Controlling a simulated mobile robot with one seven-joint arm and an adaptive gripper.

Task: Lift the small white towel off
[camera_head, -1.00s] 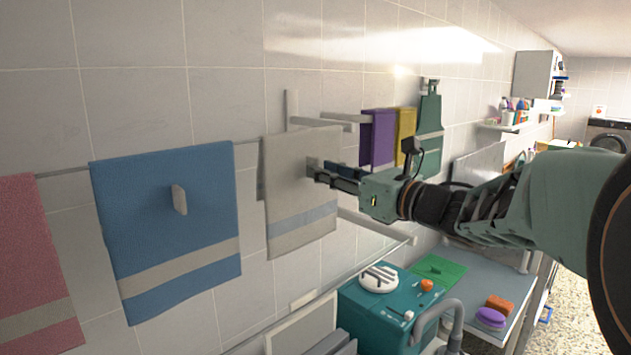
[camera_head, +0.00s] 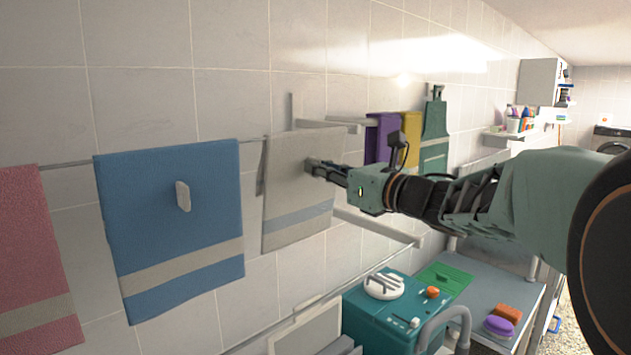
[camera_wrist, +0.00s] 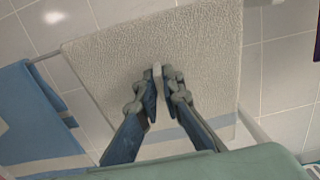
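The small white towel (camera_head: 287,192), cream with a pale blue-grey band, hangs at the rail's right end against the tiled wall. A pale tab sticks out from its front and shows in the wrist view (camera_wrist: 157,70). My gripper (camera_head: 313,166) is at the towel's front from the right. In the wrist view its two fingertips (camera_wrist: 160,76) close around the tab from both sides, close to the cloth. The fingers hide most of the tab in the head view. Whether the towel's top still touches the rail (camera_head: 70,163) is hard to tell.
A blue towel (camera_head: 170,220) with its own tab and a pink towel (camera_head: 35,270) hang to the left. Purple (camera_head: 381,140) and yellow (camera_head: 411,138) cloths and a green apron (camera_head: 434,135) hang behind. A teal box (camera_head: 375,325) and a grey worktop (camera_head: 500,278) stand below.

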